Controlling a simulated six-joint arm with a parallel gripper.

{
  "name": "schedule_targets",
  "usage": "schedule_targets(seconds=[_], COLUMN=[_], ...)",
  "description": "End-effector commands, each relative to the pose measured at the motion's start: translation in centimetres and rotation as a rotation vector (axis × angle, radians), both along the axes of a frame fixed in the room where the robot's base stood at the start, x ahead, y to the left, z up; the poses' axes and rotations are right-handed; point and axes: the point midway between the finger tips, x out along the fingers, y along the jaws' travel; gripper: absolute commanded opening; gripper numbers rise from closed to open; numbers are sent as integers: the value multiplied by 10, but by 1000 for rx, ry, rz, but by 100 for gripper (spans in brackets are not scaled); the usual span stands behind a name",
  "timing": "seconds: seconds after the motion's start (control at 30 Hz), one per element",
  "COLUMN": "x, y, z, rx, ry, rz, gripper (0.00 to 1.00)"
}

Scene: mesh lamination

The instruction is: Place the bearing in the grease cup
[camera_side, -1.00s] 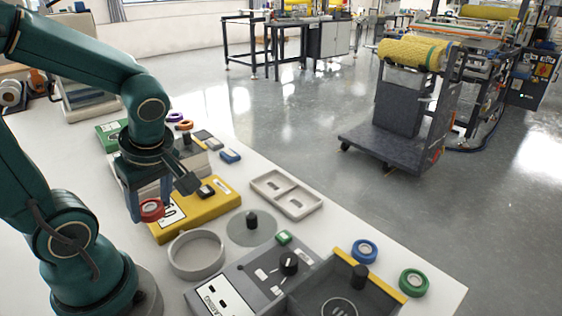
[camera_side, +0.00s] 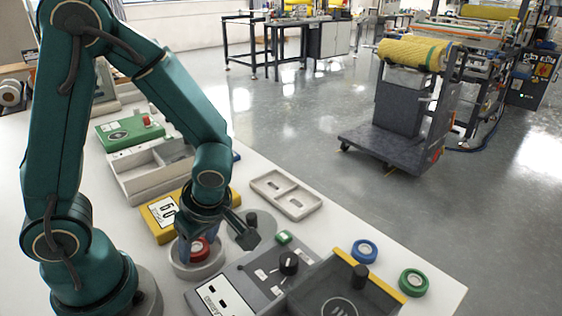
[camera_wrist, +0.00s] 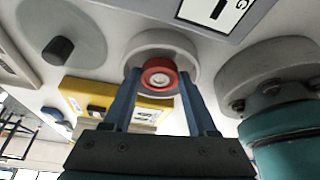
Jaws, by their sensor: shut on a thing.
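The bearing is a red ring with a pale centre (camera_wrist: 160,78), held between the two blue fingers of my gripper (camera_wrist: 158,84) in the wrist view. It also shows in the side view (camera_side: 199,249). The grease cup is a round, shallow grey cup (camera_side: 212,268); its rim also shows in the wrist view (camera_wrist: 178,42). My gripper is shut on the bearing, and the bearing is within the cup's outline. I cannot tell whether it touches the cup floor. Part of the cup is hidden behind my gripper.
A yellow device (camera_side: 163,217) stands close behind the cup, and a grey control box (camera_side: 236,284) with a knob stands close to its right. A disc with a black knob (camera_side: 252,219) lies nearby. Blue (camera_side: 365,251) and green rings (camera_side: 413,282) lie at the right.

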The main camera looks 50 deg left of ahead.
Motion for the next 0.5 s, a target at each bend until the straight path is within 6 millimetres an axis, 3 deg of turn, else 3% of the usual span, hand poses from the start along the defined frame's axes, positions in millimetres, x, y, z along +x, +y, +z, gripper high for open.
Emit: schedule_targets(seconds=[0.47,0.5], x=[-1,-1], y=[0,0], z=[-9,-10], rx=[-1,0], ry=[3,2], rz=[-1,-1], gripper=[0,62])
